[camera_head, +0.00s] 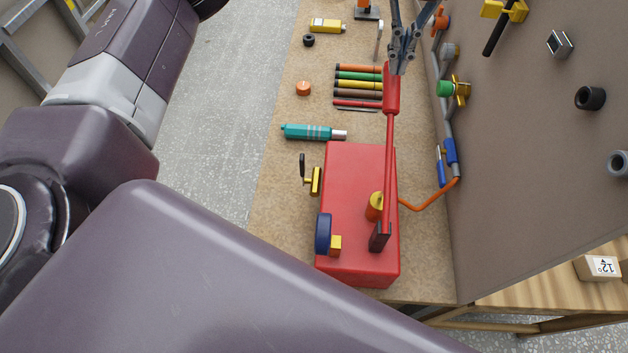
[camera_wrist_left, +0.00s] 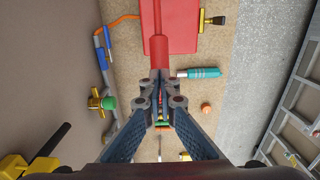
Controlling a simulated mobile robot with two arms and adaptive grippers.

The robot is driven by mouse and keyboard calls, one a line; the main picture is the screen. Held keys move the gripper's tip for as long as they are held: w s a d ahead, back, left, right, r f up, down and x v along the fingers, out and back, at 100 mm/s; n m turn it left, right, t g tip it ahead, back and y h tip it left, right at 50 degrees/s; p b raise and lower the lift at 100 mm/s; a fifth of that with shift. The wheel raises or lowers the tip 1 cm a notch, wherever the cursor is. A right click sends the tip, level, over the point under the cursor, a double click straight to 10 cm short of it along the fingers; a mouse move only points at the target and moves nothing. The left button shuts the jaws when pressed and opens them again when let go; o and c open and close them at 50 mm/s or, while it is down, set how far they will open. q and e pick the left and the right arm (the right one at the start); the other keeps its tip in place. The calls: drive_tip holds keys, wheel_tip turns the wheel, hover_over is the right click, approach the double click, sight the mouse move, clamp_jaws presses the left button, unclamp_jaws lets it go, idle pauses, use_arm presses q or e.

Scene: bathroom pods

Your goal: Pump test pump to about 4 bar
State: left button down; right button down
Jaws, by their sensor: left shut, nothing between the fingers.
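The red test pump (camera_head: 350,190) stands on the bench. Its long red lever (camera_head: 390,150) ends in a thicker grip (camera_head: 391,92) toward the top of the head view. A dark blue round part (camera_head: 323,233), perhaps the gauge, is seen edge-on, so no reading shows. My left gripper (camera_head: 399,68) is shut with nothing between its fingers. Its fingertips are at the end of the lever grip and overlap it in view; I cannot tell if they touch. In the left wrist view the fingertips (camera_wrist_left: 160,80) meet the grip (camera_wrist_left: 159,52) in line. My right gripper does not show.
An orange hose (camera_head: 430,200) runs from the pump to pipework on the brown wall panel (camera_head: 530,160). A teal tool (camera_head: 310,132), several coloured sticks (camera_head: 358,77) and an orange cap (camera_head: 303,88) lie on the bench. A gold valve with a dark handle (camera_head: 315,181) sits beside the pump.

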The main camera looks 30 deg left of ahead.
sight(394, 80)
use_arm(q)
drive_tip(key=shift+f, duration=0.1)
wheel_tip(394, 80, down, 6)
drive_tip(key=b, duration=0.4)
drive_tip(key=shift+f, duration=0.2)
wheel_tip(394, 80, up, 7)
drive_tip(key=p, duration=0.4)
drive_tip(key=shift+f, duration=0.15)
drive_tip(key=shift+s+a, duration=0.1)
idle(0.4)
